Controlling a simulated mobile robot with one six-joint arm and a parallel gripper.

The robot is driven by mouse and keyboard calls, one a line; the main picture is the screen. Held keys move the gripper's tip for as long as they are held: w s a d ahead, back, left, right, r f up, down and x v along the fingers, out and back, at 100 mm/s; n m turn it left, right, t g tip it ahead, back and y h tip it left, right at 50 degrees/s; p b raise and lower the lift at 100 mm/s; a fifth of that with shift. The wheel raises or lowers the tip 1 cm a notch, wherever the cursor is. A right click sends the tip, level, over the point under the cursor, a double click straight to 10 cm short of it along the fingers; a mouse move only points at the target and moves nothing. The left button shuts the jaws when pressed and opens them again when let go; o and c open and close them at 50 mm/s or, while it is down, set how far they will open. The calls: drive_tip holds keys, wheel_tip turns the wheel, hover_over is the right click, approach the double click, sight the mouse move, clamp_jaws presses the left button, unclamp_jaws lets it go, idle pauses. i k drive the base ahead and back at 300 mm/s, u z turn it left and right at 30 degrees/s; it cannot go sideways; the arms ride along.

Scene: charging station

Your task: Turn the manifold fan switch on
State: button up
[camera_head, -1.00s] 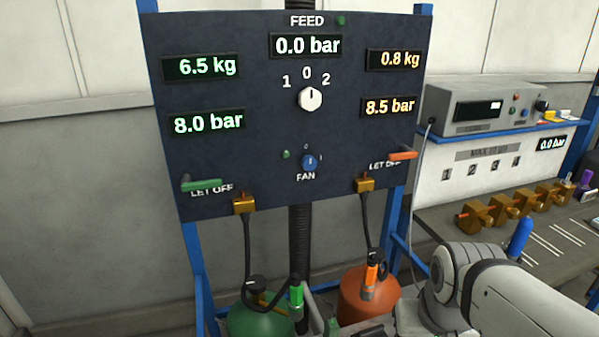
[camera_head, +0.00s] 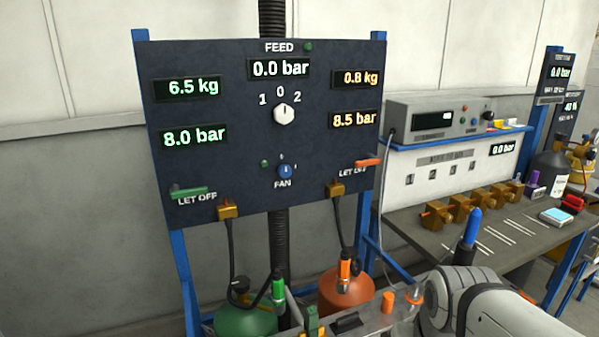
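The fan switch (camera_head: 285,171) is a small blue round knob low in the middle of the dark panel (camera_head: 230,120), above the word FAN. Its white mark looks about upright, toward the small 0, with a small 1 to the right; it is too small to be sure. A dim green lamp (camera_head: 264,164) is left of it. A larger white feed knob (camera_head: 284,114) sits above, marked 1, 0, 2, with its mark near 0. My gripper is not in view; only part of my white arm shows at lower right, apart from the panel.
A green let-off lever (camera_head: 189,192) and an orange one (camera_head: 368,162) stick out at the panel's sides. Hoses run down to a green cylinder (camera_head: 245,322) and an orange cylinder (camera_head: 346,292). A bench (camera_head: 410,222) with brass valves (camera_head: 465,208) stands at right.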

sight(285, 170)
drive_tip(key=u, duration=5.8)
drive_tip(key=k, duration=0.85)
drive_tip(key=z, duration=5.75)
